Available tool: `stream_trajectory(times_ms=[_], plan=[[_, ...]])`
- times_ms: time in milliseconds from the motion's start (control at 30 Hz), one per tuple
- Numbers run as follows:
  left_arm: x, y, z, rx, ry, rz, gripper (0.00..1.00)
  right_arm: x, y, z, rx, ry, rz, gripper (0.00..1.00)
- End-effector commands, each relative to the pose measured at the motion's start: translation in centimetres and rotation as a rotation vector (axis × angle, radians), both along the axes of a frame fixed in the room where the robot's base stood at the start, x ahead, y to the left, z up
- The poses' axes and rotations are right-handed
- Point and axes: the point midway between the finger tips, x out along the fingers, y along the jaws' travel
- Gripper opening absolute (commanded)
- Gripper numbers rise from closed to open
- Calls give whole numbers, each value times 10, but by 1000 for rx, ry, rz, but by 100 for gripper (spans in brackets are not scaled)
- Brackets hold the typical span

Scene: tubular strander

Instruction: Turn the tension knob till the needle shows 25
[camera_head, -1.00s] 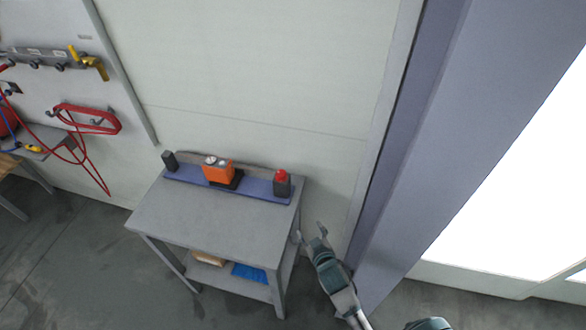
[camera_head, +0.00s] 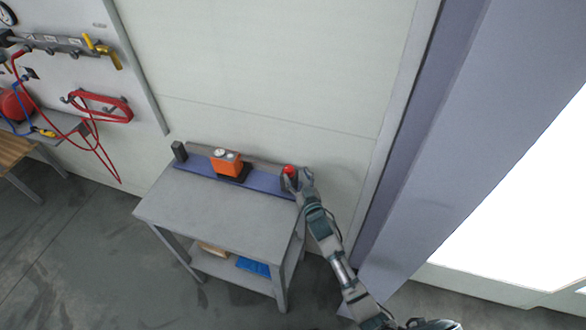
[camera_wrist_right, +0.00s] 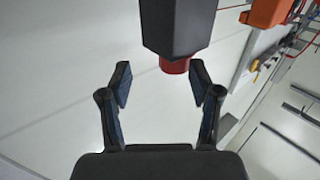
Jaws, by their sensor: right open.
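A red knob (camera_head: 289,171) sits on a dark block at the right end of the blue rail on the grey table. In the right wrist view the red knob (camera_wrist_right: 174,66) shows at the end of the dark block (camera_wrist_right: 178,25). My right gripper (camera_head: 297,176) is open beside the knob; in the wrist view its two fingers (camera_wrist_right: 160,85) stand apart, with the knob just beyond and between their tips. An orange box (camera_head: 227,166) with small round gauges (camera_head: 226,154) on top stands mid-rail. The needle is too small to read. My left gripper is not in view.
The grey table (camera_head: 205,215) has a clear top in front of the rail (camera_head: 262,180). A dark post (camera_head: 179,151) stands at the rail's left end. A wall (camera_head: 270,80) rises behind, and a purple-grey column (camera_head: 440,140) stands to the right.

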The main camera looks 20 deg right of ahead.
Motion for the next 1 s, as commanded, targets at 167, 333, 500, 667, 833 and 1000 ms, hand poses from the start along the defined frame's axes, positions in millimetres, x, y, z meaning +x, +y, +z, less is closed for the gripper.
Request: stream_trajectory(times_ms=[167, 333, 500, 667, 833, 1000], plan=[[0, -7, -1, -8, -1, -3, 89, 29, 10, 2, -5, 0, 1, 63], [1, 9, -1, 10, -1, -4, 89, 39, 10, 1, -3, 1, 2, 63], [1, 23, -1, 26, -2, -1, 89, 41, 4, 0, 2, 0, 2, 63], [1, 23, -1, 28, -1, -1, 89, 40, 0, -1, 5, -1, 1, 50], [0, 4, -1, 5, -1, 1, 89, 41, 2, 0, 2, 1, 0, 8], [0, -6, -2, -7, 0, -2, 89, 41, 2, 0, -2, 2, -5, 2]])
